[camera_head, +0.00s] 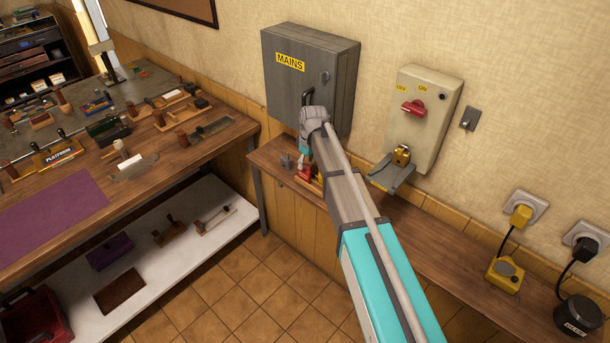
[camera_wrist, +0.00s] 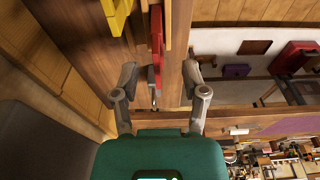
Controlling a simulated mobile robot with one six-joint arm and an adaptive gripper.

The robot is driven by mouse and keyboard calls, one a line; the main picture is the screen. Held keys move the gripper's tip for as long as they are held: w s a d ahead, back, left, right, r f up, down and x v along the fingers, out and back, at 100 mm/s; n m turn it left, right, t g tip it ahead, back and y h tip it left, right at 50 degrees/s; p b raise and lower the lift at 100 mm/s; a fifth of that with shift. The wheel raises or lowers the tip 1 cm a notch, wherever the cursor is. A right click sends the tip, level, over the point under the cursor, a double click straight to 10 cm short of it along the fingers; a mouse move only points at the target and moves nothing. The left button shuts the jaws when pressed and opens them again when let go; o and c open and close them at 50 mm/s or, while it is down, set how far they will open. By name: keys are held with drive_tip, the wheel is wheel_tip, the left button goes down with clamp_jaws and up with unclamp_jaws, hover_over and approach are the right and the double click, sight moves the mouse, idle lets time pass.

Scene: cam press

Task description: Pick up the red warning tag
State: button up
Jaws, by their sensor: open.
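A narrow red thing (camera_wrist: 157,35), which looks like the red warning tag seen nearly edge-on, lies on the narrow wooden shelf in the wrist view. A small grey metal part shows at its near end. In the head view a red patch (camera_head: 304,173) shows on the shelf below the grey MAINS box, partly hidden by my arm. My gripper (camera_wrist: 160,74) is open, its two grey fingers spread to either side of the red thing's near end. Gaps show on both sides, and nothing is held.
A yellow thing (camera_wrist: 116,14) lies close to the red thing. The MAINS box (camera_head: 310,78) and a switch box with a red handle (camera_head: 413,107) hang on the wall. A workbench (camera_head: 190,150) stands at the left. The shelf's middle (camera_head: 430,235) is clear.

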sight(305, 169)
drive_tip(key=shift+f, duration=0.2)
drive_tip(key=shift+w+a+f+b, duration=0.1)
drive_tip(key=shift+w+f+b, duration=0.05)
drive_tip(key=shift+f+b, duration=0.7)
drive_tip(key=shift+w+a+f+b, duration=0.1)
drive_tip(key=shift+w+f+b, duration=0.05)
drive_tip(key=shift+f+b, duration=0.7)
drive_tip(key=shift+w+a+f+b, duration=0.1)
drive_tip(key=shift+w+f+b, duration=0.05)
drive_tip(key=shift+f+b, duration=0.65)
drive_tip(key=shift+r, duration=0.15)
drive_tip(key=shift+c, duration=0.2)
clamp_jaws()
